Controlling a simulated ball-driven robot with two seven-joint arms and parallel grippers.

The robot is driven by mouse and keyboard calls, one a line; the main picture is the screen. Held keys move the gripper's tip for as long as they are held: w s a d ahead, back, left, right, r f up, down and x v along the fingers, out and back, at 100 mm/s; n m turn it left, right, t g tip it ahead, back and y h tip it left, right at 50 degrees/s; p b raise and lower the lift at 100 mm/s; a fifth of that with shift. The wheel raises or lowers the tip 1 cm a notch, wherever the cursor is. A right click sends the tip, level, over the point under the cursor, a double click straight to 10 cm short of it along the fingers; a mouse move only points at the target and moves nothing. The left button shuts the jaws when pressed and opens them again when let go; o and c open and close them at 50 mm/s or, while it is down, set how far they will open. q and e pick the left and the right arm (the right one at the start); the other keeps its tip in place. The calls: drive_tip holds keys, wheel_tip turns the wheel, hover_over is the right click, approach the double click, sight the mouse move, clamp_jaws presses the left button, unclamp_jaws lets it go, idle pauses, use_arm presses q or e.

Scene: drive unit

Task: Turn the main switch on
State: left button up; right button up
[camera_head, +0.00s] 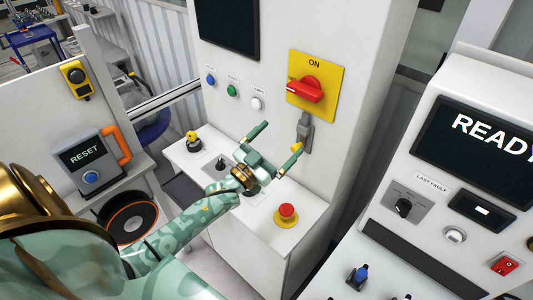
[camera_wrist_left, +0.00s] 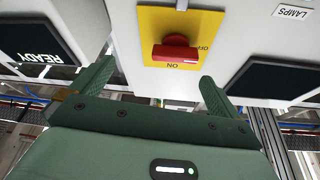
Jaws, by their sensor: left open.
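The main switch (camera_head: 306,89) is a red rotary handle on a yellow plate (camera_head: 327,105) marked ON at its top, on the white cabinet front. The handle lies roughly sideways, not pointing up at ON. In the left wrist view the red handle (camera_wrist_left: 175,49) appears upside down, beyond the fingers and between them. My left gripper (camera_head: 281,137) is open and empty, below and in front of the switch, apart from it. Its two fingers also frame the lower plate in the left wrist view (camera_wrist_left: 157,72). My right gripper is not in view.
A grey fitting (camera_head: 305,132) sits below the plate. A red mushroom button (camera_head: 287,211) stands on the ledge below my gripper. Blue, green (camera_head: 232,90) and white buttons are left of the switch. A READY console (camera_head: 470,140) stands right; a RESET box (camera_head: 88,160) is left.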

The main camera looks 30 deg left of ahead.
use_arm(q)
drive_tip(key=shift+v, duration=2.05)
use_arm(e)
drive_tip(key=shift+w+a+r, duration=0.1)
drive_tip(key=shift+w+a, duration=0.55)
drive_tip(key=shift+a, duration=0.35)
use_arm(q)
drive_tip(key=shift+d, duration=0.3)
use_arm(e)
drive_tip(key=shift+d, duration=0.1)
use_arm(q)
drive_tip(key=b+v, duration=0.4)
drive_tip(key=v, duration=1.2)
drive_tip(key=shift+s, duration=0.2)
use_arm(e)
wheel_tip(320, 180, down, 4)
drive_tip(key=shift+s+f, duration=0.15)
use_arm(q)
drive_tip(key=shift+f, duration=0.1)
